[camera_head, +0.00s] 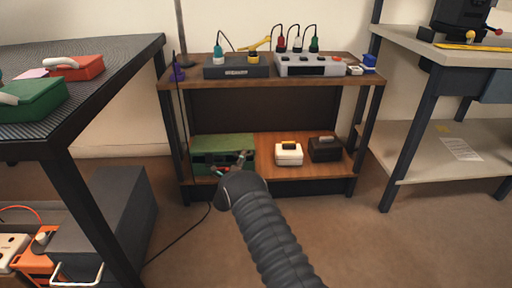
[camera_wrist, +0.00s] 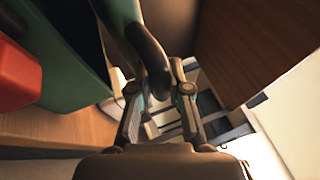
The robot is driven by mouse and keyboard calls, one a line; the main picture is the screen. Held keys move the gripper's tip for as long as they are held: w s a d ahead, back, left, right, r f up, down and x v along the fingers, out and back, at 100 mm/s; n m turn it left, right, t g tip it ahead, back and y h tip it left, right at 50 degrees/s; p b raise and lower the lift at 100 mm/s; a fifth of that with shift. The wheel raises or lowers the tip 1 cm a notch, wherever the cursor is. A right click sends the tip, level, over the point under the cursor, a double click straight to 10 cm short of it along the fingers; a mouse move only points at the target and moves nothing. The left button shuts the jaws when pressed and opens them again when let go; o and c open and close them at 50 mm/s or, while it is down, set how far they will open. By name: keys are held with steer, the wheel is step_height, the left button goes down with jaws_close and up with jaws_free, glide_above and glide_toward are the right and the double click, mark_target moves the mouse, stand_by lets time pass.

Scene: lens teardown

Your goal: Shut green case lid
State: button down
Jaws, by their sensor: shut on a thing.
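The green case (camera_head: 222,143) stands on the left of the low wooden shelf in the head view. Its broad green top shows, with darker green below. In the wrist view, a green wall of the case (camera_wrist: 62,65) fills the upper left, beside a dark gap and a red thing (camera_wrist: 15,75). A dark curved handle (camera_wrist: 152,55) on a green part (camera_wrist: 120,14) passes between my fingers. My gripper (camera_wrist: 158,82) is shut on this handle. In the head view, my gripper (camera_head: 240,160) is at the case's front right. I cannot tell the lid's exact angle.
A white case (camera_head: 288,154) and a black case (camera_head: 325,149) stand to the right on the same shelf. The wooden upper shelf (camera_head: 190,83) overhangs them. Another green case (camera_head: 35,98) lies on the left table. A dark cable hangs at the shelf's left.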

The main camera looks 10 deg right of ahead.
steer(key=shift+m+t+h, duration=0.7)
steer(key=shift+m+h, duration=0.1)
steer(key=shift+s+d+f, duration=0.1)
steer(key=shift+s+f, duration=0.1)
steer(key=shift+f, duration=0.95)
steer(key=shift+s+d+f, duration=0.1)
steer(key=shift+s+f, duration=0.05)
steer(key=shift+f, duration=1.15)
steer(key=c, duration=1.4)
jaws_free()
steer(key=shift+o, duration=0.2)
steer(key=shift+a, duration=0.1)
steer(key=shift+a, duration=0.1)
steer(key=v, duration=1.2)
